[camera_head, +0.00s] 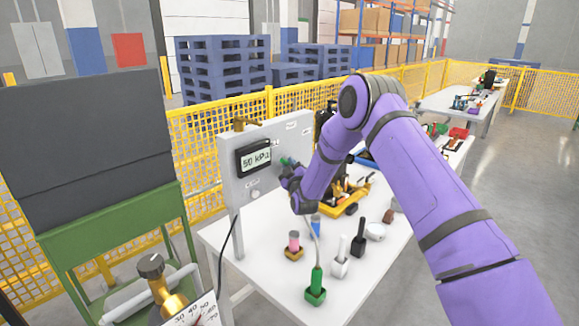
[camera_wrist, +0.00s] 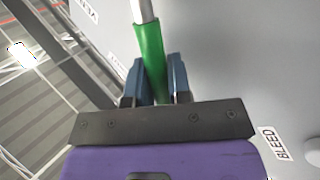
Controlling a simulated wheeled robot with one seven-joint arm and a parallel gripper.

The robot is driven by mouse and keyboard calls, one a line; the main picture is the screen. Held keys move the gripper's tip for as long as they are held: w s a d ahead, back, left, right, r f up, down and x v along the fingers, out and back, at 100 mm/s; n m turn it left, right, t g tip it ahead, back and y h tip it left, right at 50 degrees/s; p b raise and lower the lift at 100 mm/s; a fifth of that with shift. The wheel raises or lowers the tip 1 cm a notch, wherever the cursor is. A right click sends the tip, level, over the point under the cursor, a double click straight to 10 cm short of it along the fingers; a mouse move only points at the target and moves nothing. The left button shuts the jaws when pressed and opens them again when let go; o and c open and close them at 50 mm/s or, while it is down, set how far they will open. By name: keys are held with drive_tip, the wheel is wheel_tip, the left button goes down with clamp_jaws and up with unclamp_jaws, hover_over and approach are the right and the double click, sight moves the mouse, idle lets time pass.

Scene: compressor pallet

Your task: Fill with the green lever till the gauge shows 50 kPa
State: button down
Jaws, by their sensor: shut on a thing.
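The gauge (camera_head: 256,158) is a dark-framed digital display on the upright grey panel (camera_head: 238,192). It reads 50 kPa. The green lever (camera_head: 287,161) sticks out of the panel to the right of the gauge, and its green grip on a metal rod also shows in the wrist view (camera_wrist: 150,52). My gripper (camera_wrist: 154,80) is shut on the green grip, with one blue finger on each side of it. In the head view my gripper is small and partly hidden by my wrist. A "BLEED" label (camera_wrist: 268,142) shows on the panel at the right of the wrist view.
The white table (camera_head: 262,268) in front of the panel holds a green-handled tool (camera_head: 316,285), a pink-topped piece (camera_head: 294,243) and several other small items. A yellow machine (camera_head: 350,190) stands behind my forearm. A green stand (camera_head: 110,220) is at the left. Yellow mesh fencing (camera_head: 215,130) runs behind.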

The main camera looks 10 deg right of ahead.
sight(294, 150)
drive_tip(key=shift+r, duration=0.1)
drive_tip(key=shift+w+d+r+m+g+h, duration=0.15)
drive_tip(key=shift+d+r+m+g+h, duration=0.15)
drive_tip(key=shift+m, duration=0.35)
drive_tip(key=shift+w+d+r+m+g+h, duration=0.15)
drive_tip(key=shift+r+m+g, duration=0.2)
drive_tip(key=shift+m, duration=0.3)
drive_tip(key=shift+w+d+r+m+g, duration=0.2)
drive_tip(key=shift+d+m+g, duration=0.2)
drive_tip(key=shift+m, duration=0.2)
drive_tip(key=shift+w+d+r+m+g, duration=0.1)
drive_tip(key=shift+w+d+m+g, duration=0.2)
drive_tip(key=shift+m, duration=0.3)
drive_tip(key=shift+w+d+r+m+g, duration=0.15)
drive_tip(key=shift+d+m+g, duration=0.15)
drive_tip(key=shift+m+g, duration=0.15)
drive_tip(key=shift+w+d+r+m+g, duration=0.15)
drive_tip(key=shift+d+m+g, duration=0.15)
drive_tip(key=shift+m, duration=0.15)
drive_tip(key=shift+w+d+m+g, duration=0.5)
drive_tip(key=shift+m+g, duration=0.2)
drive_tip(key=shift+m, duration=0.2)
drive_tip(key=c, duration=1.1)
unclamp_jaws()
drive_tip(key=shift+o, duration=0.2)
